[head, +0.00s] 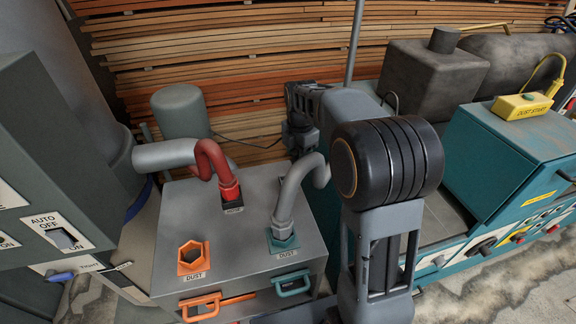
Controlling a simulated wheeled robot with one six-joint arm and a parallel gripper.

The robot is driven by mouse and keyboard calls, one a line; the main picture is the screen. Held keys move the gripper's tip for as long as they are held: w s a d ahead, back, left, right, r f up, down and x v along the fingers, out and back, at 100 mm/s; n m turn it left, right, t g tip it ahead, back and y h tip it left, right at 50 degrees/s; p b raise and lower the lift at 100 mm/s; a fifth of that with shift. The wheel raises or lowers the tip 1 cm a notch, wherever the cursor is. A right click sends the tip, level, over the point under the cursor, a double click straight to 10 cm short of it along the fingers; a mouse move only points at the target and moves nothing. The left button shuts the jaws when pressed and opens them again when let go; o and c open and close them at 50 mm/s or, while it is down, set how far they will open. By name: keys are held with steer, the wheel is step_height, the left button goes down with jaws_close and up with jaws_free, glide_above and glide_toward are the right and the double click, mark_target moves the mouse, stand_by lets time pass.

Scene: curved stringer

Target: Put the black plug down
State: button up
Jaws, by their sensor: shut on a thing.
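My gripper (300,137) hangs at the end of my arm, beyond the back right corner of the grey cabinet and in front of the stacked planks. It is small and dark in this view. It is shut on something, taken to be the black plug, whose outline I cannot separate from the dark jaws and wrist. I cannot tell whether the plug touches anything below it.
The grey cabinet (255,190) carries an open orange dust port (192,257), a red hose (213,160) and a grey hose (290,190) in a teal port (282,242). A teal machine (510,160) stands right. Planks (240,60) fill the back.

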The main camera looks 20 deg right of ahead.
steer(key=shift+w+a+f, duration=0.4)
steer(key=shift+w+f, duration=0.15)
steer(key=shift+f, duration=0.8)
steer(key=shift+w+a+f, duration=0.35)
steer(key=shift+w+f, duration=0.25)
steer(key=shift+f, duration=0.8)
steer(key=shift+w+a+f, duration=0.4)
steer(key=shift+w+f, duration=0.15)
steer(key=shift+f, duration=0.8)
steer(key=shift+f, duration=0.1)
steer(key=shift+f, duration=0.15)
steer(key=o, duration=1)
